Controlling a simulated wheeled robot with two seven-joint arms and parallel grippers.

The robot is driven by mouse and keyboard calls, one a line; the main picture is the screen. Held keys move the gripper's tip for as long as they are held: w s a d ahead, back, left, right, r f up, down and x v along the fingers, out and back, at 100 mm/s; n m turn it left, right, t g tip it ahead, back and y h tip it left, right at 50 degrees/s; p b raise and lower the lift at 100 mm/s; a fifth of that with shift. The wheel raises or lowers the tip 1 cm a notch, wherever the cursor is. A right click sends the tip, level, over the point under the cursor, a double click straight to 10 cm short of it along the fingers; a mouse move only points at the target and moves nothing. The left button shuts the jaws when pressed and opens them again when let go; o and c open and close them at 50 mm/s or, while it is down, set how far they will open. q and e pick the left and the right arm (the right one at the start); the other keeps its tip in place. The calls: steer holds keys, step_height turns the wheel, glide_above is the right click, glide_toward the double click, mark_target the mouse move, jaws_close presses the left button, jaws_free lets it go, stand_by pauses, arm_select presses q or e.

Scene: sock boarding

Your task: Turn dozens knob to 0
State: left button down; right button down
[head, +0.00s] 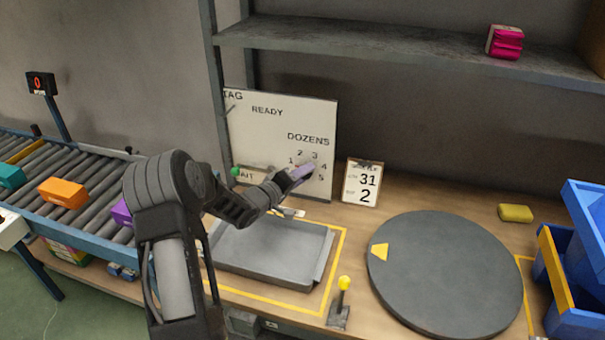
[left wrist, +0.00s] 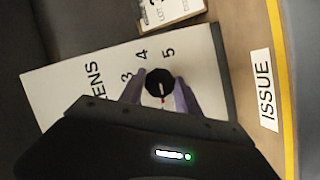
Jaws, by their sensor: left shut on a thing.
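The white panel (head: 265,130) stands upright at the back of the table, with a DOZENS dial at its lower right. Digits 1 to 5 show around the dial in the head view. My left gripper (head: 302,174) reaches the dial and covers its knob there. In the left wrist view, the black dozens knob (left wrist: 158,82) sits between the two pale purple fingers of my left gripper (left wrist: 159,92), shut on it. A red and white mark shows on the knob's lower side, away from 4 and 5. The digit it points to is hidden. My right gripper is out of view.
A grey tray (head: 270,285) lies below my left forearm. A yellow-topped lever (head: 342,290), a dark turntable (head: 445,275) and blue bins (head: 585,225) are to the right. A conveyor (head: 75,170) runs at left.

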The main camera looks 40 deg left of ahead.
arm_select(q)
steer(key=shift+f+n+t+h+b, duration=0.15)
steer(key=shift+n+t+b, duration=0.55)
steer(key=shift+n, duration=0.95)
steer(key=shift+f+n+t+h+b, duration=0.1)
steer(key=shift+n+t+h+b, duration=0.15)
steer(key=shift+n+t+b, duration=0.95)
steer(key=shift+n+g+p, duration=0.5)
steer(key=shift+n+p, duration=0.05)
steer(key=c, duration=0.9)
jaws_free()
steer(key=shift+r, duration=0.1)
